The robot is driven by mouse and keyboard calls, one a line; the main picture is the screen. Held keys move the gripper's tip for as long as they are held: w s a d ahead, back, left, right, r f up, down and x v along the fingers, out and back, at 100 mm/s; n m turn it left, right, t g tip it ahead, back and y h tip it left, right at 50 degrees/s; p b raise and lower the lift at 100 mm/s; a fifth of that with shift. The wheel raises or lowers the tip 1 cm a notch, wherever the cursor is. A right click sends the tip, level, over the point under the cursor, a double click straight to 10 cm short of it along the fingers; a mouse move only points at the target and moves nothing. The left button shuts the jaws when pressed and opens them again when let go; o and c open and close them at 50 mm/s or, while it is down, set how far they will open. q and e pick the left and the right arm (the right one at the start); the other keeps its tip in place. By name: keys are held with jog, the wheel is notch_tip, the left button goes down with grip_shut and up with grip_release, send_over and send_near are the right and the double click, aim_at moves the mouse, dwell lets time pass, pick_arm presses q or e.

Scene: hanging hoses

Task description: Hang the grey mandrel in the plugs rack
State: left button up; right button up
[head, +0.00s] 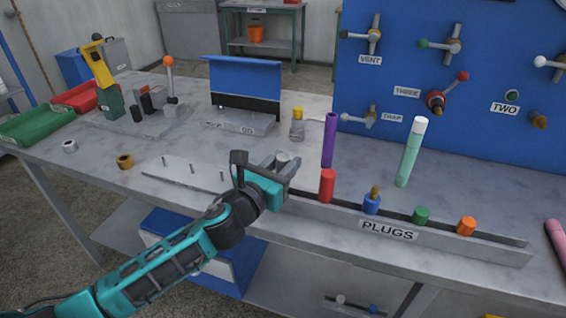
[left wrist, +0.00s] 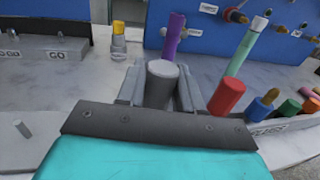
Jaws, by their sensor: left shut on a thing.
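My left gripper (head: 282,168) is shut on the grey mandrel (left wrist: 162,72), whose pale round top shows between the fingers in both views. The mandrel appears upright, and its lower part is hidden by the gripper. The plugs rack (head: 480,251) is a long grey rail labelled PLUGS along the table's front edge. My gripper is at the rack's left end, left of the red plug (head: 327,186). I cannot tell whether the mandrel touches the rack. Blue (head: 372,205), green (head: 421,215) and orange (head: 466,226) plugs stand farther right in it.
A tall purple rod (head: 330,140) and a mint green rod (head: 410,155) stand close behind the rack. A grey piece with a yellow top (head: 297,124) stands behind my gripper. A plate with pegs (head: 185,172) lies left. The blue panel (head: 480,115) rises behind.

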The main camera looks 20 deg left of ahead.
pick_arm(q)
jog(key=shift+f+b, duration=0.55)
jog(key=shift+f, duration=0.2)
jog(key=o, duration=1.2)
jog(key=shift+s, duration=0.1)
jog(key=shift+b+v, duration=0.35)
jog(key=shift+v, duration=6.05)
